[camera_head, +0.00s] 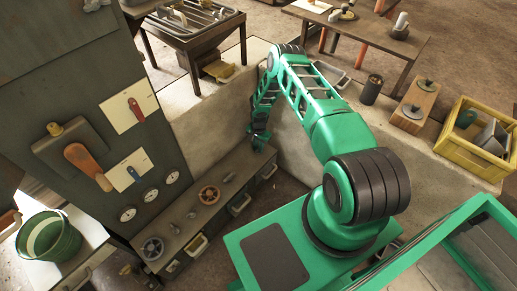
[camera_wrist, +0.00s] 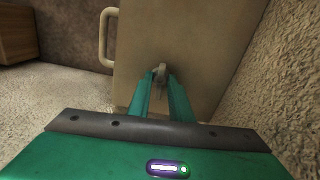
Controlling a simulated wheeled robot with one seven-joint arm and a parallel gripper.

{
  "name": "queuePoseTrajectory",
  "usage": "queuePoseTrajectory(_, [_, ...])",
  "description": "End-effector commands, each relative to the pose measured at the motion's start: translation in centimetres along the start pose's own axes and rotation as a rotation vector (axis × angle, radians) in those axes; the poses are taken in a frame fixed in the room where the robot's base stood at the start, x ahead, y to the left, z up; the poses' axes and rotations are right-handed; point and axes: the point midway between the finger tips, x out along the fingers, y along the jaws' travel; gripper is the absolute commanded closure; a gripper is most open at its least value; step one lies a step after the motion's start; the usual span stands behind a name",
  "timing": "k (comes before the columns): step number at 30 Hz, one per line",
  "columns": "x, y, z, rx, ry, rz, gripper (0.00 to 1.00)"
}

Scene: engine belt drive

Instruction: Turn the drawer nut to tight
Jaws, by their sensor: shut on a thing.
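The drawer nut (camera_wrist: 160,71) is a small grey metal piece on a beige drawer front (camera_wrist: 190,40), seen in the wrist view. My gripper (camera_wrist: 160,84) has its two green fingers on either side of the nut and is shut on it. A pale handle (camera_wrist: 104,36) stands at the left edge of the drawer front. In the head view my gripper (camera_head: 258,143) reaches down at the far end of the low bench, by the wall corner. The nut cannot be made out there, and how tight it is does not show.
The low bench (camera_head: 180,228) bears handwheels (camera_head: 209,194) and small fittings, with drawers along its front. A rough pale wall stands close on the right in the wrist view (camera_wrist: 285,80). A control panel (camera_head: 75,110) with levers and gauges rises on the left.

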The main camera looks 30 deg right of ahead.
Motion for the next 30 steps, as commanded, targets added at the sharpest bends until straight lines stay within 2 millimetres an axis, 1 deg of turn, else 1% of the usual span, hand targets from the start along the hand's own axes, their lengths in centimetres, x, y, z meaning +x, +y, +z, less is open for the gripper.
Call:
queuePoseTrajectory(9, [0.01,-0.28,0.13,0.079,-0.001,-0.006,1.00])
queuePoseTrajectory(22, [-0.01,-0.42,0.22,0.085,-0.002,-0.008,1.00])
queuePoseTrajectory(23, [-0.01,-0.43,0.22,0.085,-0.002,-0.008,0.77])
queuePoseTrajectory(24, [-0.01,-0.42,0.22,0.085,-0.002,-0.008,0.67])
queuePoseTrajectory(25, [-0.01,-0.40,0.22,0.085,-0.002,-0.007,0.63])
queuePoseTrajectory(30, [-0.01,-0.26,0.15,0.085,-0.001,-0.005,0.63])
